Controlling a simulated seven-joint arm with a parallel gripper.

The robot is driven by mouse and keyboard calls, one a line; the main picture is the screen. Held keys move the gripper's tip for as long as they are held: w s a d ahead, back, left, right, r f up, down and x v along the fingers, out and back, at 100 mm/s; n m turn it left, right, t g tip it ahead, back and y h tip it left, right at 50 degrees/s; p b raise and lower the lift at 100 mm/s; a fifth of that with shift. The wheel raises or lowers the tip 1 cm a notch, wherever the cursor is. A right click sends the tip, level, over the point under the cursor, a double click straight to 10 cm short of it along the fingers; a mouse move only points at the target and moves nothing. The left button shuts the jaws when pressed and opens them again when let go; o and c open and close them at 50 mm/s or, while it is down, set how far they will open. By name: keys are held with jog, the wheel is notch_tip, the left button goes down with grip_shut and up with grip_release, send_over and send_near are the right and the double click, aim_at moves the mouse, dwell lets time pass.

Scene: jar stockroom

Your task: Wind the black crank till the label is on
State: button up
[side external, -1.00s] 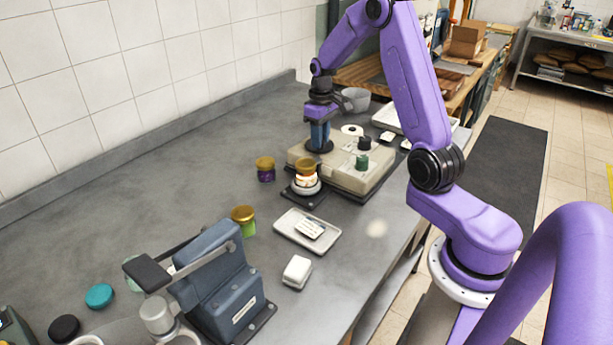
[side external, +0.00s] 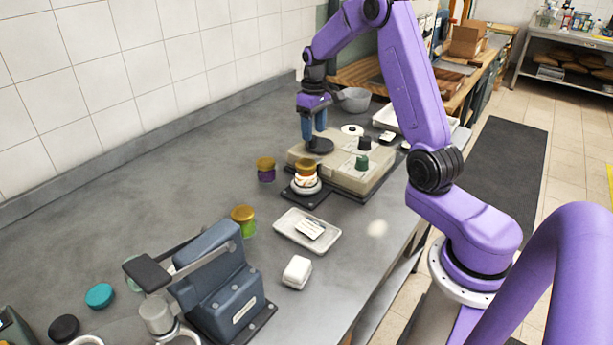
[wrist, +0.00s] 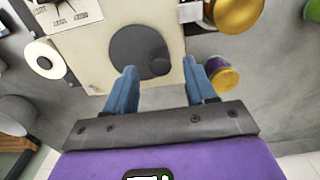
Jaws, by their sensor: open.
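The labelling machine (side external: 360,180) is a beige box on the bench. Its black crank (side external: 320,146) is a flat disc on top, also seen in the wrist view (wrist: 130,45) with a dark round knob (wrist: 160,66) near its edge. My gripper (side external: 314,135) is open above the crank. In the wrist view its blue fingers (wrist: 160,80) are apart, one on each side of the knob, and empty. A gold-lidded jar (side external: 306,166) stands on the round stand at the machine's front. A pale band shows on it; I cannot tell how far the label goes round.
A purple jar with gold lid (side external: 265,170) stands close left of the machine, near my right finger in the wrist view (wrist: 222,75). A white roll (side external: 352,130), black knob (side external: 365,143) and green knob (side external: 362,162) are on the machine. A tray (side external: 290,229) lies in front.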

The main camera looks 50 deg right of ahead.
jog(key=shift+r, duration=2.75)
jog(key=shift+a, duration=0.4)
jog(key=s+a+r+n, duration=0.1)
jog(key=s+a+n, duration=0.3)
jog(key=a, duration=0.6)
jog(key=s+a+r+n, duration=0.1)
jog(key=s+a+n, duration=0.1)
jog(key=s+a, duration=0.6)
jog(key=s+a+f+n, duration=0.1)
jog(key=s+a+n, duration=0.2)
jog(key=s, duration=0.7)
jog(key=s+a+f+n, duration=0.1)
jog(key=s+a+n, duration=0.2)
jog(key=s, duration=0.8)
jog(key=shift+n, duration=0.3)
